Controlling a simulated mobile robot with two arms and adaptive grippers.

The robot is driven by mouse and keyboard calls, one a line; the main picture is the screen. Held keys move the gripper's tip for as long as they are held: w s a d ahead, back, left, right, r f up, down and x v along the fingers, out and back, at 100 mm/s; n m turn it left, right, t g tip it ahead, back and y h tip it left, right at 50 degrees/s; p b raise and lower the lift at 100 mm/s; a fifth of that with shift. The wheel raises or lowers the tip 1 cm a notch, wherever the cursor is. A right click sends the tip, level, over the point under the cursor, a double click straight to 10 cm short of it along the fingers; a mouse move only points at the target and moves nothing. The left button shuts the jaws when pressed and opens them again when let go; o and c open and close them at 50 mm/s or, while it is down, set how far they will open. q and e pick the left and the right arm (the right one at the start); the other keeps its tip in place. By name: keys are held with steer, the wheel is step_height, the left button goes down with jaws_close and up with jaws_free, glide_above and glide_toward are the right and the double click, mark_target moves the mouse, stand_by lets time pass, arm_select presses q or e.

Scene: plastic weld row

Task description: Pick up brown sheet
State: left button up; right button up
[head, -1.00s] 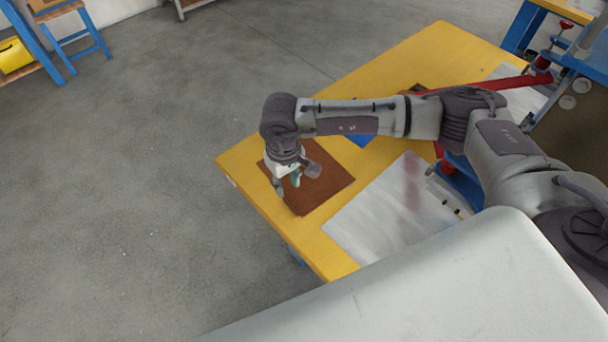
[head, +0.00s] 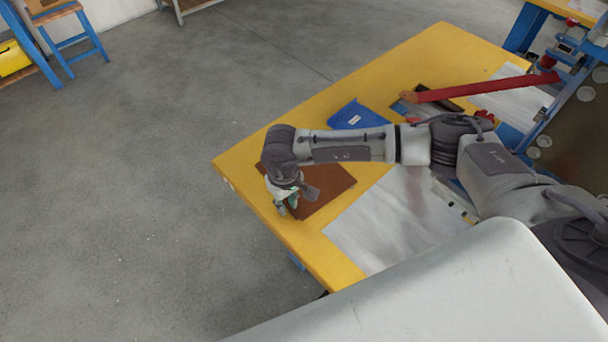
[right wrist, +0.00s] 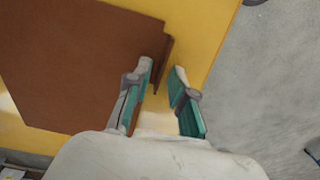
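The brown sheet (head: 328,188) lies flat on the near left part of the yellow table (head: 252,160). In the right wrist view the brown sheet (right wrist: 75,60) fills the upper left. My right gripper (head: 286,206) points down at the sheet's left edge, partly hiding it. In the right wrist view my right gripper (right wrist: 160,82) is open, with a gap between its fingers. One finger overlaps the sheet's edge and the other is over bare yellow table. Whether the fingers touch the sheet I cannot tell. My left gripper is not in view.
A pale grey sheet (head: 385,225) lies on the table right of the brown one. A blue object (head: 357,116) and a red bar (head: 480,88) lie farther back. A blue-framed machine stands at the right.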

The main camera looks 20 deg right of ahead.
steer(key=shift+c, duration=1.2)
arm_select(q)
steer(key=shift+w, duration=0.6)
arm_select(e)
jaws_close()
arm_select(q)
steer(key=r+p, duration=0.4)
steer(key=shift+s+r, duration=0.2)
arm_select(e)
step_height(320, 180, up, 10)
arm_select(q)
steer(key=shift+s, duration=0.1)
